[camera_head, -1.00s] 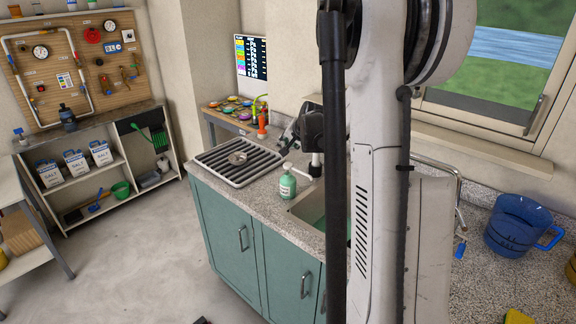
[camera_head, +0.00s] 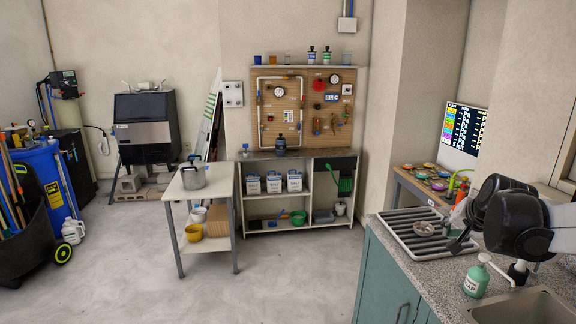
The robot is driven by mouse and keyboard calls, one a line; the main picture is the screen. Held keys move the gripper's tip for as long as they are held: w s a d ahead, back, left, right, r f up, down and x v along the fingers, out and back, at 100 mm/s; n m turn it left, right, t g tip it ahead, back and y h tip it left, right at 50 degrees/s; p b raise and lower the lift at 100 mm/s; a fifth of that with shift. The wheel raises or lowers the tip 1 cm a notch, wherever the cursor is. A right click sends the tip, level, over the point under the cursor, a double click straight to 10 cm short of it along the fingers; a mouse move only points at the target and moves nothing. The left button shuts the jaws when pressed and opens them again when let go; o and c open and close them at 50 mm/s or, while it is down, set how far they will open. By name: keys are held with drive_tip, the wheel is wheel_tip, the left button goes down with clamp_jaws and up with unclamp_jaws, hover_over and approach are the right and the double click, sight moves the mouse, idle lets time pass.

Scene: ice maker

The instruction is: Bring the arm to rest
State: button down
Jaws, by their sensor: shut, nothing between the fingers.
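My arm (camera_head: 515,215) reaches in from the right edge, over the grey stone counter. My gripper (camera_head: 459,243) is at its left end, partly hidden by the arm's dark wrist. It is shut and empty, above the right side of the black slatted drain tray (camera_head: 395,240). A small round metal piece (camera_head: 424,228) lies on the tray, just left of the gripper. I cannot tell whether the fingertips touch the tray.
A green soap bottle (camera_head: 476,280) stands on the counter (camera_head: 440,283) below the arm, beside the sink (camera_head: 525,306). A shelf unit (camera_head: 300,205), a trolley with a pot (camera_head: 192,177) and an ice machine (camera_head: 146,130) stand further back. The floor between is clear.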

drive_tip(key=s+a+n+b, duration=0.3)
drive_tip(key=s+a+n, duration=0.1)
drive_tip(key=s+a, duration=0.95)
drive_tip(key=s+a+f+n+b, duration=0.1)
drive_tip(key=s+a+f+n, duration=0.1)
drive_tip(key=s+a, duration=0.3)
drive_tip(key=s+a+f+n+g+y+b, duration=0.1)
drive_tip(key=s+a+f+n, duration=0.1)
drive_tip(key=s+a+f, duration=0.2)
drive_tip(key=s+f, duration=0.1)
drive_tip(key=s, duration=0.2)
drive_tip(key=shift+a+f, duration=0.15)
drive_tip(key=shift+a, duration=0.25)
